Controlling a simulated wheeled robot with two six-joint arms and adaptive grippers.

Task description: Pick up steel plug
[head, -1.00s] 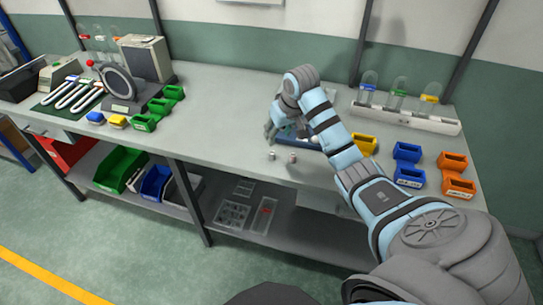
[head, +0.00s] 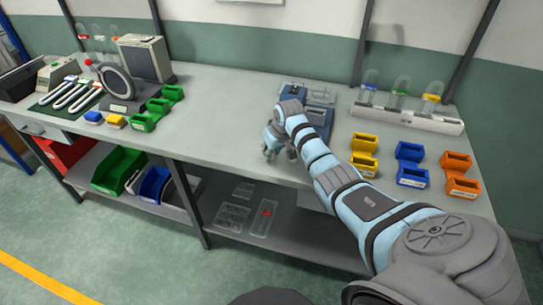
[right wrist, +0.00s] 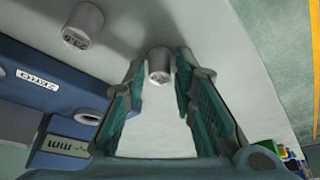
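Two small grey cylindrical plugs show in the right wrist view. One plug (right wrist: 159,66) stands at the far end of the gap between my right gripper's fingertips; I cannot tell whether they touch it. The other plug (right wrist: 83,25), with dark lettering on its side, stands apart to the upper left, outside the fingers. My right gripper (right wrist: 159,78) is open, with its fingers spread on both sides of the gap. In the head view my right gripper (head: 280,154) is low over the bench near its front edge and largely hides the plugs. My left gripper is out of view.
A blue device (right wrist: 50,90) with labels lies close to the left finger. Yellow bins (head: 364,143), blue bins (head: 409,152) and orange bins (head: 455,161) stand on the bench (head: 225,115) at the right. A white rack (head: 405,117) stands behind. The bench left of the gripper is clear.

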